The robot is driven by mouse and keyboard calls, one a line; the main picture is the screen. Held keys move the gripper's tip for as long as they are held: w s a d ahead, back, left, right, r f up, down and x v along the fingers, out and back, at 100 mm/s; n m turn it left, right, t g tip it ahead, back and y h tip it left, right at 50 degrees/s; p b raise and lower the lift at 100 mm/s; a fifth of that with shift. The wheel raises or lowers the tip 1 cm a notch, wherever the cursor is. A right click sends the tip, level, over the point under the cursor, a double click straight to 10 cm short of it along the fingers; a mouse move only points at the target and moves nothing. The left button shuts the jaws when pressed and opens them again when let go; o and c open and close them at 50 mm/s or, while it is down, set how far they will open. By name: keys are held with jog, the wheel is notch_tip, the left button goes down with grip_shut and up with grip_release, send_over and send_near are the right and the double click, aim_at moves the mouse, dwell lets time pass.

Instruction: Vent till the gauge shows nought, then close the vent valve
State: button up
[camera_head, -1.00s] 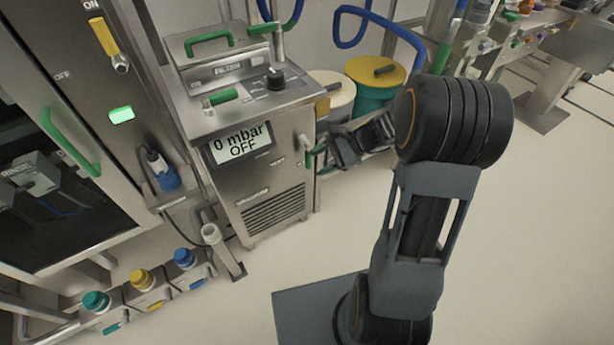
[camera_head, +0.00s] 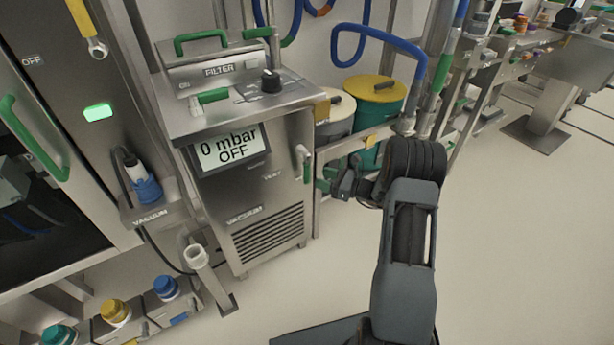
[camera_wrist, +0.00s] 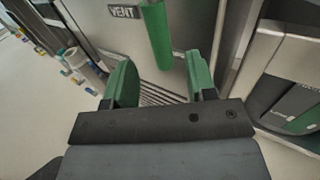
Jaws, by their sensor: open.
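The vacuum unit's display (camera_head: 229,149) reads "0 mbar" and "OFF". The vent valve handle (camera_head: 306,166) is on the unit's front at the right edge. In the wrist view the green vent handle (camera_wrist: 157,35) hangs about vertical, beside the "VENT" label (camera_wrist: 124,12). My gripper (camera_head: 325,179) is just right of the unit, a little lower than the handle. Its green fingers (camera_wrist: 160,78) are apart in the wrist view, with nothing held between them. The handle's lower end appears beyond the fingers, apart from them.
The steel vacuum unit (camera_head: 270,218) stands beside a cabinet with a green light (camera_head: 98,112). A yellow-lidded drum (camera_head: 376,88) and a paler drum (camera_head: 335,118) stand behind my gripper. Blue and yellow knobs line the lower left. Open floor (camera_head: 520,240) lies to the right.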

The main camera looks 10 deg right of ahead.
aim_at(307, 173)
jog(key=b+x, duration=0.1)
jog(key=x, duration=0.5)
jog(key=shift+w+a, duration=0.2)
jog(key=shift+c, duration=0.4)
grip_shut()
